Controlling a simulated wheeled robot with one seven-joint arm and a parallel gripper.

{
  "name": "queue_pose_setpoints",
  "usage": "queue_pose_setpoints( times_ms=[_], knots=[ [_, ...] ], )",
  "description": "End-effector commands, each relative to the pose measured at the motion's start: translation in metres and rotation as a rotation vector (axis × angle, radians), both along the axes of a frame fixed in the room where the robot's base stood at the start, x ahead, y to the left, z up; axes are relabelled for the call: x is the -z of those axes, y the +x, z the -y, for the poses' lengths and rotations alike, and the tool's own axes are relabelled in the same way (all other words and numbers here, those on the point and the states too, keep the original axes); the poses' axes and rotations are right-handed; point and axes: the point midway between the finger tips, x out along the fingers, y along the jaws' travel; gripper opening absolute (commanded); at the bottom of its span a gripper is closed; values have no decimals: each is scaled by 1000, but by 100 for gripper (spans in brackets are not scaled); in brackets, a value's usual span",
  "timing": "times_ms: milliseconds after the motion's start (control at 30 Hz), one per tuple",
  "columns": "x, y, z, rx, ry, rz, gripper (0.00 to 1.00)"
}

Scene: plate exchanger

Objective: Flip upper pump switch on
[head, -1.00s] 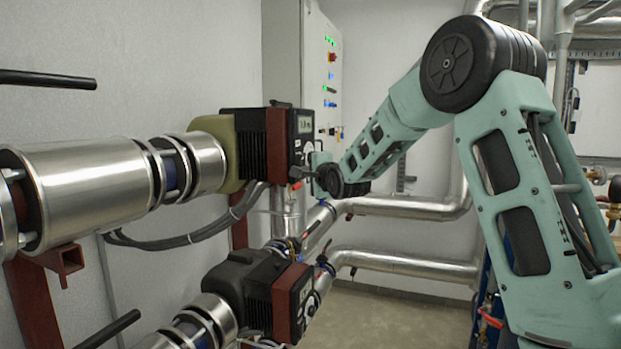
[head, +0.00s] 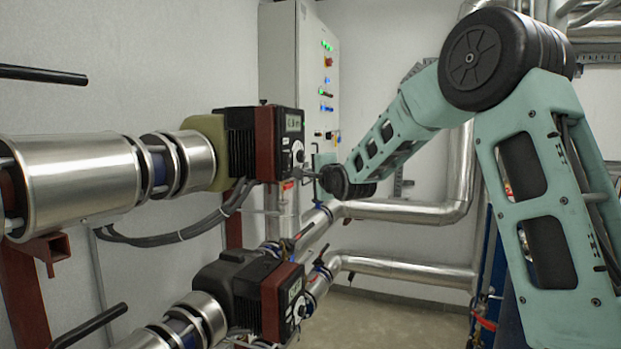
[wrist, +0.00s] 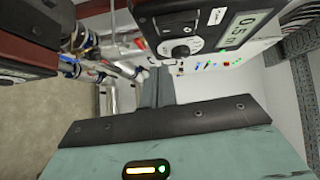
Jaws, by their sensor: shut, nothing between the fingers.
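The upper pump (head: 242,146) has a black body and a dark red band. Its black front face carries a small display (head: 293,123) and a round dial (head: 298,151). In the wrist view the pump face is at the top, with a lit display (wrist: 242,29) and the dial (wrist: 180,49). My gripper (head: 303,173) is shut and empty, just below and to the right of the pump face in the head view. Its narrow grey fingers (wrist: 156,86) show in the wrist view, apart from the dial.
A similar lower pump (head: 262,290) sits below. A grey control cabinet (head: 280,60) with lit buttons stands behind the upper pump. Silver pipes (head: 400,209) run below and behind my arm. Cables (head: 180,238) hang left of the upper pump.

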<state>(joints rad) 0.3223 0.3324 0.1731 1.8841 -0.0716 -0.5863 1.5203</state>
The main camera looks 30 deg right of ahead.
Motion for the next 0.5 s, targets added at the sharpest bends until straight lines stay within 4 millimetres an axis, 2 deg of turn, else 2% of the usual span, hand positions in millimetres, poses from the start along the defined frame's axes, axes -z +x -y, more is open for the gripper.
queue_pose_setpoints(
  times_ms=[400,500],
  knots=[
    [7,-60,-6,3,-3,4,0],
    [7,-69,-7,3,-2,3,0]
  ],
)
